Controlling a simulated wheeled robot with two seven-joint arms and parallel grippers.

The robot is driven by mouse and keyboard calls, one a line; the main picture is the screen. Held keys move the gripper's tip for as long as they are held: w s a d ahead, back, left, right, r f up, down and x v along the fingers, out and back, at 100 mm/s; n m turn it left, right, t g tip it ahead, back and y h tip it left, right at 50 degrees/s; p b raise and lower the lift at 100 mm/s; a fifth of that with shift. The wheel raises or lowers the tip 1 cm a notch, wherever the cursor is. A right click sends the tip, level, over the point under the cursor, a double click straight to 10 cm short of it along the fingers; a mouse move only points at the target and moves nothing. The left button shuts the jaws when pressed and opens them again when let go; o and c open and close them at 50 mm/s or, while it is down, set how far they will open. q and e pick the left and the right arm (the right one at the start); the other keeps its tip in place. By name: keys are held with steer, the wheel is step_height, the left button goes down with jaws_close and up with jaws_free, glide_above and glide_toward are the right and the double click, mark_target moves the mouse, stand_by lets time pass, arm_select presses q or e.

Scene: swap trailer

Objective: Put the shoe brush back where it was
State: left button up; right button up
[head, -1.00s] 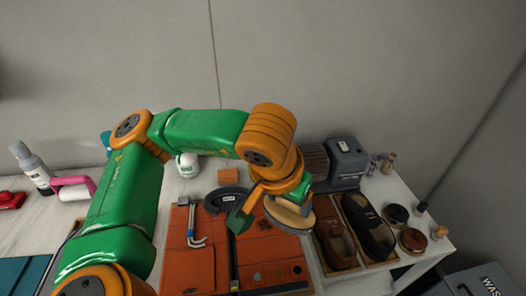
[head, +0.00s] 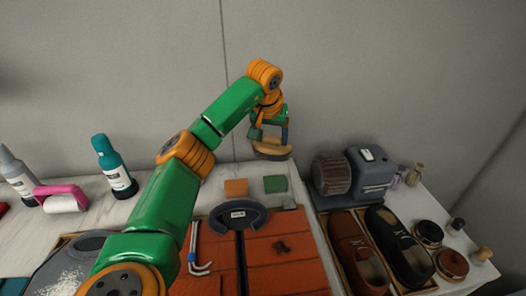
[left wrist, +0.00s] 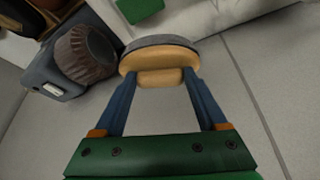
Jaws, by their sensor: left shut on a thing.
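The shoe brush (head: 272,154) is a tan wooden oval with a grey bristle side. My left gripper (head: 270,138) is shut on it and holds it up near the back wall, above the rear of the table. In the left wrist view the brush (left wrist: 160,52) sits between the two blue fingers of the left gripper (left wrist: 160,80), its wooden grip toward me. My right gripper is not in view.
A grey machine with a brown bristle roller (head: 333,174) stands right of the brush. A green block (head: 275,184) and an orange block (head: 236,187) lie below it. Shoes in a tray (head: 345,262) and a teal bottle (head: 115,168) flank the orange mat (head: 290,262).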

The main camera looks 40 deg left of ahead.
mark_target(263, 144)
arm_select(q)
steer(key=a+f, duration=0.2)
steer(key=f, duration=0.1)
steer(key=w+a+f, duration=0.1)
steer(key=f, duration=0.1)
steer(key=shift+a+p, duration=0.3)
steer(key=shift+a, duration=0.1)
step_height(263, 144, down, 3)
steer(key=shift+s+a+r+p, duration=0.1)
steer(key=shift+r+p, duration=0.05)
steer(key=shift+p, duration=0.3)
steer(key=shift+f, duration=0.35)
steer(key=shift+f, duration=0.1)
steer(key=o, duration=1.4)
steer(key=shift+r, duration=0.4)
steer(key=v, duration=1.1)
steer(key=shift+s+r+b, duration=0.1)
steer(key=shift+r+b, duration=0.15)
steer(key=shift+b, duration=0.05)
